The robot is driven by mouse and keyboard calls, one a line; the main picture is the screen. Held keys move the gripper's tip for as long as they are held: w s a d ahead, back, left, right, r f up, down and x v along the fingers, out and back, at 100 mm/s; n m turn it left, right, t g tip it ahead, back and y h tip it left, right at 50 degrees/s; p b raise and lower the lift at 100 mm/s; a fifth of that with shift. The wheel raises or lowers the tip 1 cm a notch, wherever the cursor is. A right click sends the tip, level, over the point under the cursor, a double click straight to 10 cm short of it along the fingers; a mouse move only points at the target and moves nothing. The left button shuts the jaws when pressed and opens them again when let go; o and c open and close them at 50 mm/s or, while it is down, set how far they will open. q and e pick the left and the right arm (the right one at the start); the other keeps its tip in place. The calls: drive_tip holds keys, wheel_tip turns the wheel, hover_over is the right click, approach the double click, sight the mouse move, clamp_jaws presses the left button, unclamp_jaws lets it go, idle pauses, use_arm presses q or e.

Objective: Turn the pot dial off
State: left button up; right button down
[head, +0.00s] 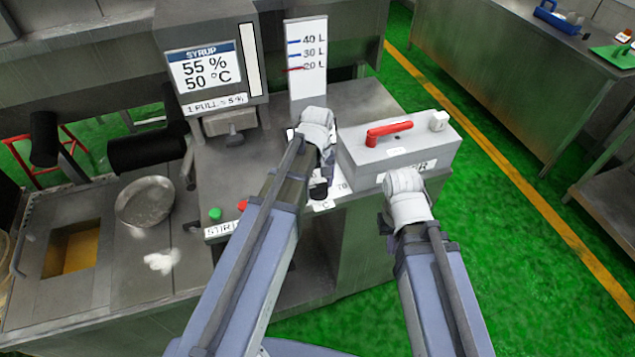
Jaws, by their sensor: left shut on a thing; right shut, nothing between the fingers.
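The pot dial (318,190) is a small dark knob on the counter's front panel, with a white scale label marked "°C" and "70" around it. My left gripper (325,164) reaches down to the dial from above and is shut on it. The arm and fingers partly cover the dial and scale, so I cannot read its pointer. My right gripper (387,221) is shut and empty, in front of the grey box and right of the dial. Its fingers are mostly hidden by its own wrist.
A grey box with a red lever (390,132) stands right of the dial. A syrup display (204,70) reads 55 % and 50 °C. A level gauge (308,60) stands behind. A green button (215,214) and metal bowl (146,202) are left. Green floor (510,240) is clear right.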

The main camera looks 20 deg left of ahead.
sight(318, 186)
idle(0.3)
use_arm(q)
drive_tip(key=o, duration=1.2)
drive_tip(key=shift+o, duration=0.2)
drive_tip(key=shift+r, duration=0.15)
wheel_tip(318, 186, up, 8)
drive_tip(key=p, duration=0.8)
drive_tip(key=shift+f, duration=0.2)
drive_tip(key=shift+s, duration=0.1)
drive_tip(key=s+d+f+m+y+b, duration=0.1)
drive_tip(key=s+d+f+m+b, duration=0.1)
drive_tip(key=s+d+m, duration=0.8)
drive_tip(key=shift+s+d+f+m+b, duration=0.3)
drive_tip(key=shift+s+d+m+b, duration=0.15)
drive_tip(key=shift+s, duration=1.65)
